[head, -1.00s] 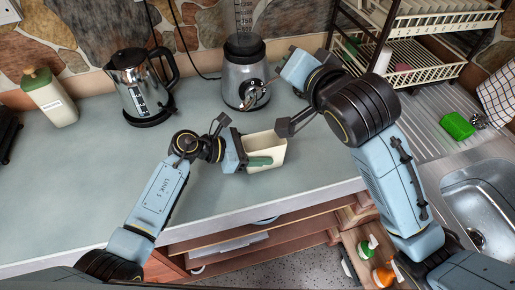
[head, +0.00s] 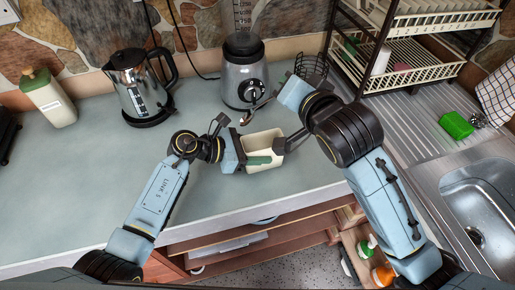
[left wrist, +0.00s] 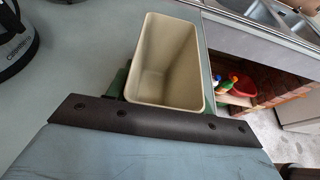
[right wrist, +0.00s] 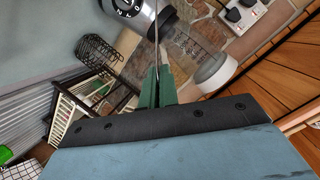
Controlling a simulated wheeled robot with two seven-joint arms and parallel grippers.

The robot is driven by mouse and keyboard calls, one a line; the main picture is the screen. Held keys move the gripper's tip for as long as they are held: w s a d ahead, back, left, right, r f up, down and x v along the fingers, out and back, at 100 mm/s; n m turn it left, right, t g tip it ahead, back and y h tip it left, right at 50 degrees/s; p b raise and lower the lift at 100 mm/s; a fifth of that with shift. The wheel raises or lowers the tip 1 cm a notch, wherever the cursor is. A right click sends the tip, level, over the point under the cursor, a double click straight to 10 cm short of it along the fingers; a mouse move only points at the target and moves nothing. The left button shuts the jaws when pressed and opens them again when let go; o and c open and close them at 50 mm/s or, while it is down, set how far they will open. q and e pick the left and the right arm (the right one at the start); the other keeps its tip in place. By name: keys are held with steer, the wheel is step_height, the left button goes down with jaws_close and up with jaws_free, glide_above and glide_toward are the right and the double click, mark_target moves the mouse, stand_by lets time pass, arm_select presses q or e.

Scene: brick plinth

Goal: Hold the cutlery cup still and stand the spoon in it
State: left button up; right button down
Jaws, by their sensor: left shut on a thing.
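The cutlery cup (head: 277,147), cream and rectangular, stands on the counter near its front edge. Its open top and empty-looking inside show in the left wrist view (left wrist: 166,60). My left gripper (head: 256,152) is shut on the cup, with a green pad on each outer side. My right gripper (head: 274,97) is above the counter, behind the cup and in front of the blender. It is shut on the spoon (head: 250,115), whose lower end hangs down left of and behind the cup. In the right wrist view the spoon's thin handle (right wrist: 157,35) rises from the green pads.
A blender (head: 243,75) and a kettle (head: 138,85) stand at the back. A black wire basket (head: 312,67) is behind my right gripper. A dish rack (head: 415,75) and a sink (head: 480,205) are to the right.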

steer(key=shift+f, duration=3)
steer(key=c, duration=1.6)
jaws_free()
steer(key=v, duration=0.7)
steer(key=shift+s+d+r, duration=0.1)
steer(key=shift+s+r, duration=0.05)
steer(key=shift+s, duration=0.05)
arm_select(q)
steer(key=o, duration=1.1)
steer(key=shift+c, duration=0.2)
